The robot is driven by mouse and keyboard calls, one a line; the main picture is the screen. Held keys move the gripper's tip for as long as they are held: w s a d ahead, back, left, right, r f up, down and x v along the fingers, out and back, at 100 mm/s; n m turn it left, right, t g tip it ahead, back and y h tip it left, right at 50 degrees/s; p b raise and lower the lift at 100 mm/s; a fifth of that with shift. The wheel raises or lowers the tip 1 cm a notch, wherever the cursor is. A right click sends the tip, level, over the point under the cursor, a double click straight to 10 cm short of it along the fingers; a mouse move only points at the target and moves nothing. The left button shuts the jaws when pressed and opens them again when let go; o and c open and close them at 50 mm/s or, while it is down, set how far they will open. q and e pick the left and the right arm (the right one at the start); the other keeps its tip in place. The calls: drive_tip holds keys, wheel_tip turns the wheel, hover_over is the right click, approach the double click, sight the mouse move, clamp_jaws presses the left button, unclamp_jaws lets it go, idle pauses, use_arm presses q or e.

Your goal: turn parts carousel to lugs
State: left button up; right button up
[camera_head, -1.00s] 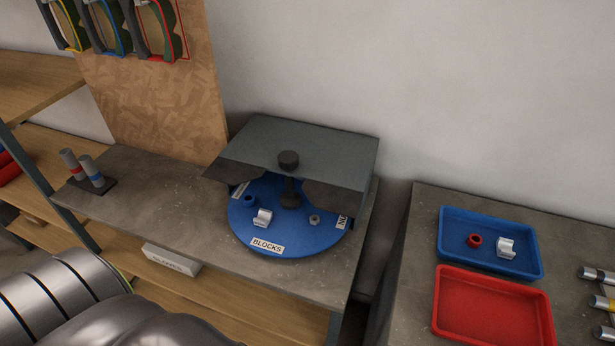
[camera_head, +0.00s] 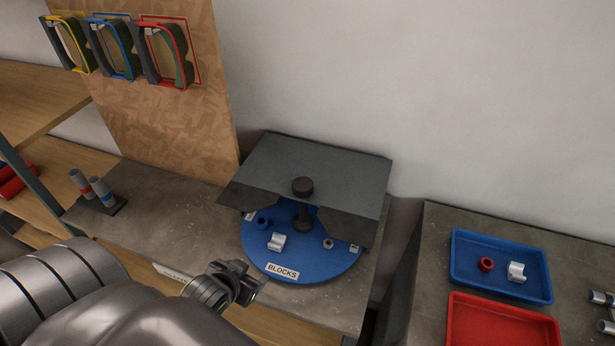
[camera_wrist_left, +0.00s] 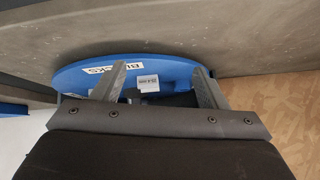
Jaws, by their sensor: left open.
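The parts carousel (camera_head: 310,268) is a round blue disc on a grey bench, its back half under a dark grey hood (camera_head: 320,165). Its "BLOCKS" label (camera_head: 282,271) faces the front; other labels at the hood's edge are partly hidden and unreadable. A white block (camera_head: 276,241), a blue ring (camera_head: 262,223) and a grey nut (camera_head: 328,243) sit on the disc. My left gripper (camera_head: 252,283) is open at the disc's front left; contact cannot be told. In the left wrist view, its open fingers (camera_wrist_left: 165,76) point toward the disc.
A blue tray (camera_head: 502,291) holding a red ring and white block, and a red tray (camera_head: 500,325), stand on the right bench. A gap separates the benches.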

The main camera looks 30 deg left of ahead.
use_arm(q)
drive_tip(key=w+a+r+t, duration=0.2)
drive_tip(key=w+r+t, duration=0.3)
drive_tip(key=m+t+h, duration=0.3)
drive_tip(key=t+h, duration=0.2)
approach(308, 179)
drive_tip(key=w+b, duration=0.1)
drive_tip(key=b, duration=0.7)
drive_tip(key=shift+w+f, duration=0.1)
drive_tip(key=shift+w, duration=0.1)
drive_tip(key=w, duration=0.2)
drive_tip(key=w+d, duration=0.1)
drive_tip(key=w, duration=0.5)
drive_tip(key=shift+w+d+b, duration=0.2)
drive_tip(key=shift+b, duration=0.1)
use_arm(e)
wheel_tip(308, 179, down, 9)
drive_tip(key=shift+a+r, duration=0.2)
drive_tip(key=shift+a, duration=0.05)
use_arm(q)
drive_tip(key=shift+c, duration=0.4)
use_arm(e)
drive_tip(key=shift+d, duration=0.1)
use_arm(q)
drive_tip(key=c, duration=1.3)
use_arm(e)
drive_tip(key=shift+w, duration=0.1)
